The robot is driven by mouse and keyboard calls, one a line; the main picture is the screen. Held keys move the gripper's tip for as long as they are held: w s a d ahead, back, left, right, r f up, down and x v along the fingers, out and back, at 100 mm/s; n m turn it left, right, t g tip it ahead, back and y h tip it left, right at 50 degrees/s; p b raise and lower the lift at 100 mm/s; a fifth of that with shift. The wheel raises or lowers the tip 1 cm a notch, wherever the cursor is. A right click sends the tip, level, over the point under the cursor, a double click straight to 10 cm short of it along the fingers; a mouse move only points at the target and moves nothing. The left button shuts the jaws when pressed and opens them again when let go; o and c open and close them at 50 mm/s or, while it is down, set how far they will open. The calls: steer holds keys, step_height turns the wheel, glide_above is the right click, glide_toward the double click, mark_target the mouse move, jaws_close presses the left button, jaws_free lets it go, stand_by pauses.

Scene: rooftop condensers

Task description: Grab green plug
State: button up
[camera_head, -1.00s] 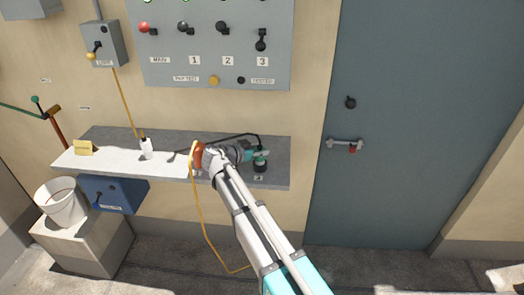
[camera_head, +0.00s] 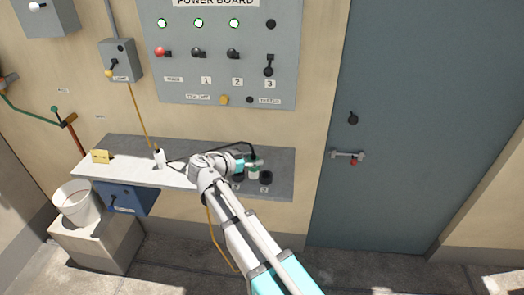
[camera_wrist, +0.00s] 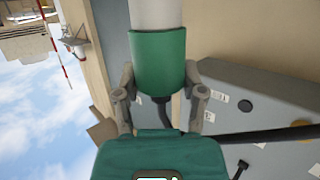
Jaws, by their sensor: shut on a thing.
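The green plug (camera_wrist: 158,62) has a green band, a white body and a black cable, and sits between the fingers of my gripper (camera_wrist: 160,92) in the wrist view. My gripper is shut on it. In the head view my gripper (camera_head: 250,162) is over the right part of the shelf, with the green and white plug (camera_head: 254,171) under it. The plug looks upright, close above the shelf between two dark round sockets. Its black cable (camera_head: 222,162) runs left behind my arm. I cannot tell whether the plug's lower end touches anything.
A grey shelf (camera_head: 282,160) bears a white sheet, a yellow card (camera_head: 100,156) and a white bottle-like item (camera_head: 159,158). The power board (camera_head: 225,85) hangs above. A white bucket (camera_head: 76,203) stands left on a block. An orange cable (camera_head: 217,240) hangs below the shelf. A door (camera_head: 425,130) is right.

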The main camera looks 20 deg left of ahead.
steer(key=s, duration=0.1)
steer(key=s+r+p, duration=0.1)
steer(key=s+r, duration=0.1)
steer(key=s, duration=0.1)
steer(key=shift+s+a, duration=0.1)
steer(key=shift+a, duration=0.1)
